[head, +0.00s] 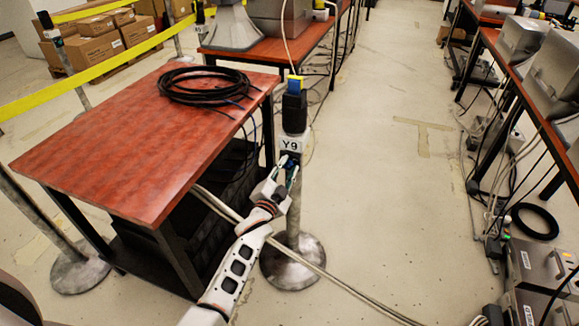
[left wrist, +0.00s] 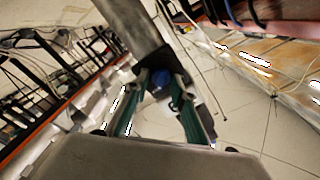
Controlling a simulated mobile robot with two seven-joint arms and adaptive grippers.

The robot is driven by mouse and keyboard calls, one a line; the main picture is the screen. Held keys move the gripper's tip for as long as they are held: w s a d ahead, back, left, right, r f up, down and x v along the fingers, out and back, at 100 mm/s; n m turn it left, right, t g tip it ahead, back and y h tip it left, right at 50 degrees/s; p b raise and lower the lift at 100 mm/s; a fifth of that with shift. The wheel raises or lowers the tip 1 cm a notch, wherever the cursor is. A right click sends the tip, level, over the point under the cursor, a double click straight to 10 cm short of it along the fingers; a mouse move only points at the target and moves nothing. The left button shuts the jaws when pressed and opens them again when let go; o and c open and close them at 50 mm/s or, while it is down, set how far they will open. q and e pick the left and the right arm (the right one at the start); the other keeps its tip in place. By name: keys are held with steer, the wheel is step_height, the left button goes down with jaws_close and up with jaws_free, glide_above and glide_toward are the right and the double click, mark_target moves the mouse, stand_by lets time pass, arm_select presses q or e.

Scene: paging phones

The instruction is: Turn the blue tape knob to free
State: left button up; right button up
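The blue tape knob (head: 291,163) is a small blue patch below the white Y9 label (head: 292,145) on an upright stanchion post (head: 293,212). In the left wrist view, the blue knob (left wrist: 160,80) lies between my left gripper's green-padded fingertips. My left gripper (head: 287,173) reaches up to the post from below. Its fingers stand apart on either side of the knob; whether they touch it cannot be told. The knob's marking and setting are too small to read. My right gripper is not in view.
A red-brown table (head: 130,135) with a coiled black cable (head: 203,84) stands close on the left. Pale cables (head: 330,275) cross the floor by the post's round base (head: 292,262). Yellow tape (head: 85,75) runs behind the table. The aisle right of the post is clear.

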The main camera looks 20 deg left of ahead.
arm_select(q)
steer(key=shift+w, duration=0.45)
jaws_close()
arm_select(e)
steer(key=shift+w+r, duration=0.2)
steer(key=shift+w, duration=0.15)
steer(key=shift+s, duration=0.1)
